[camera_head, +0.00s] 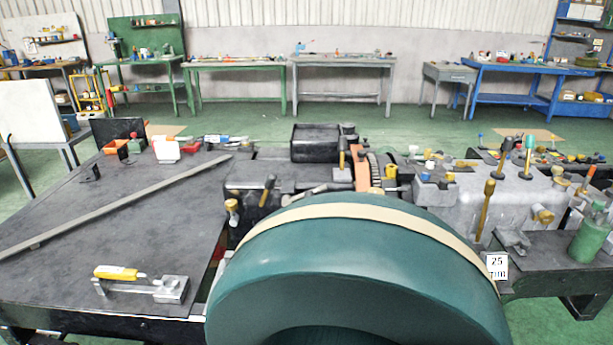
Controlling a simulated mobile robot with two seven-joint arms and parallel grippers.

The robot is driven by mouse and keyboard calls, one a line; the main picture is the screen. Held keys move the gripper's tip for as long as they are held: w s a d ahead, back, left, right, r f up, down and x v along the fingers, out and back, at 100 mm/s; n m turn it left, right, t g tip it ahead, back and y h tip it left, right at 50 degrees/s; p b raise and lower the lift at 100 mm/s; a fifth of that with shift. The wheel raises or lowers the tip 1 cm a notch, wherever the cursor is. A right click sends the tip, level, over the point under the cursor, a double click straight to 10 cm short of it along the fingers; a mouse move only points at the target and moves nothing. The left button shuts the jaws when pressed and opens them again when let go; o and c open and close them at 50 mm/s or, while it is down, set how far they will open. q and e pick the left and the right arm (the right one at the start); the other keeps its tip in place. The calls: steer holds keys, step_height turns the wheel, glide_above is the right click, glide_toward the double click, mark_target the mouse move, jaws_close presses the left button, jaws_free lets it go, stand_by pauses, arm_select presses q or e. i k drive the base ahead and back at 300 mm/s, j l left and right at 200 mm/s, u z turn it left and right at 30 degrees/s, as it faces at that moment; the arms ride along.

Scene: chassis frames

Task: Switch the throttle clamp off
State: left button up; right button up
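A clamp-like device with a yellow handle (117,272) sits near the front of the dark bench top at the left. Its handle lies about level above a grey bar, and a grey metal block (172,289) is at its right end. It is the thing that looks most like the throttle clamp, but no readable label confirms this. I cannot tell from its handle whether it is on or off. Neither of my grippers is in view.
A large dark green rounded body (350,262) with a cream band fills the front middle. A long grey bar (115,205) lies diagonally across the dark bench (60,275). Levers and machine parts crowd the middle and right. Green floor (250,122) separates this from the back workbenches.

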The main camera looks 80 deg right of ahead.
mark_target(271, 179)
steer(key=z, duration=2.15)
